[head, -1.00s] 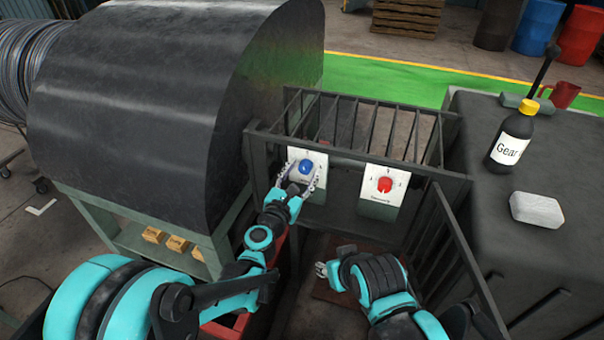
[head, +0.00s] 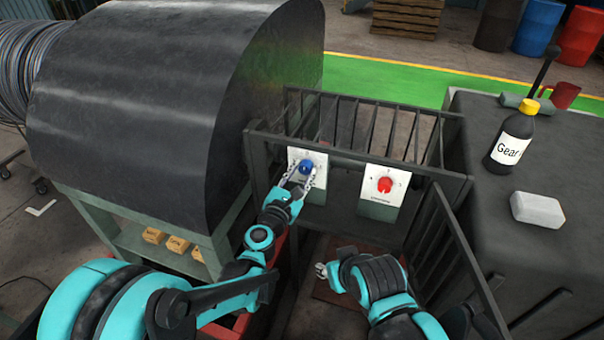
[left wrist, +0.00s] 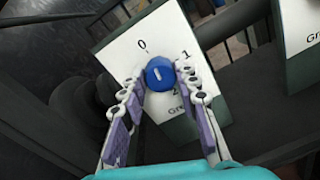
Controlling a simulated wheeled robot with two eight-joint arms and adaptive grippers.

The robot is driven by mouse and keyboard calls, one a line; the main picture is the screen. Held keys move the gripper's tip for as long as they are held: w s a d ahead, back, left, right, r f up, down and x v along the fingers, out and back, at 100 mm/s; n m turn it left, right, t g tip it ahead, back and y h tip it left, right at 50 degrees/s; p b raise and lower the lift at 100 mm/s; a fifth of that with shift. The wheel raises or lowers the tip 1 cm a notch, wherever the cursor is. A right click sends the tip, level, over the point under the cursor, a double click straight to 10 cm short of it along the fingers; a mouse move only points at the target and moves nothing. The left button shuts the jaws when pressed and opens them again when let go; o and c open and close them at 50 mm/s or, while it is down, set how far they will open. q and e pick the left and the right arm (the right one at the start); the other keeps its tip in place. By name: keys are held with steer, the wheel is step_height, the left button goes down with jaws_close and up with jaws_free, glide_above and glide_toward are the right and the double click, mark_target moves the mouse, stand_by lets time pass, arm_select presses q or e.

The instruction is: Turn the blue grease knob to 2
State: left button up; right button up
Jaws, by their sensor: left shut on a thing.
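The blue grease knob (head: 306,167) sits on a white plate (head: 320,196) on the dark frame. In the left wrist view the knob (left wrist: 160,74) has a short white mark on its face, and 0, 1 and 2 are printed around it. I cannot tell for sure which number the mark points at. My left gripper (head: 303,178) is shut on the knob, one finger on each side; its fingers also show in the left wrist view (left wrist: 159,88). My right gripper (head: 321,270) hangs low in front of the frame, away from the knob; its fingers are too small to read.
A red knob (head: 385,184) on a second white plate (head: 379,211) is to the right. Dark railings (head: 360,125) rise behind the plates. A large dark drum cover (head: 150,100) stands left; a bottle (head: 512,137) and a pale block (head: 537,209) stand on the right-hand top.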

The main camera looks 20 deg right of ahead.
arm_select(q)
steer(key=m, duration=0.4)
steer(key=shift+b, duration=0.3)
steer(key=m, duration=0.4)
steer(key=shift+d+m, duration=0.1)
steer(key=shift+m, duration=0.2)
steer(key=m+b, duration=0.1)
steer(key=m, duration=0.2)
steer(key=shift+s+m+y, duration=0.1)
steer(key=shift+m+y, duration=0.2)
steer(key=shift+y, duration=0.1)
steer(key=m, duration=0.7)
steer(key=shift+m+b, duration=0.4)
steer(key=m, duration=0.4)
steer(key=shift+f+t+y, duration=0.1)
steer(key=shift+t+y, duration=0.2)
steer(key=m+b, duration=0.1)
steer(key=m, duration=0.3)
steer(key=shift+m, duration=2.4)
